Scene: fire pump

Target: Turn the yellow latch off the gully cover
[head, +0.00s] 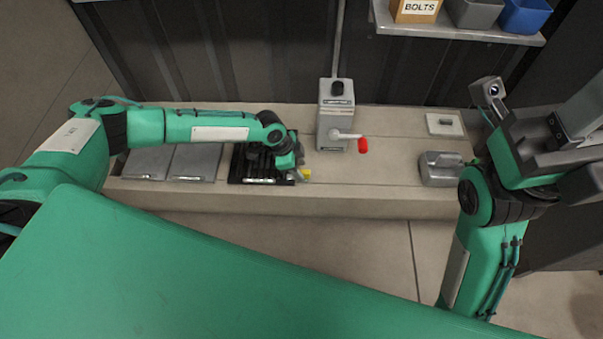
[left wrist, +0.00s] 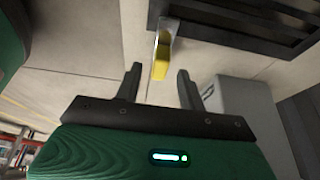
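The gully cover is a black slotted grate (head: 238,166) in the concrete ledge, partly hidden by my left arm. It also shows at the top of the left wrist view (left wrist: 235,22). The yellow latch (head: 307,172) is at the grate's right edge. In the left wrist view the latch (left wrist: 161,66) sticks out from a metal mount at the grate's edge. My left gripper (left wrist: 159,78) is open. The latch's yellow end lies between its fingertips in that view, with gaps on both sides. My right gripper (head: 565,140) is raised at the right; its fingers are unclear.
A grey box (head: 336,98) with a red-ended lever (head: 362,145) stands right of the latch. A grey metal block (head: 440,168) and a pale plate (head: 445,124) are farther right. Grey lids (head: 195,162) lie left of the grate. A shelf (head: 455,32) with bins hangs behind.

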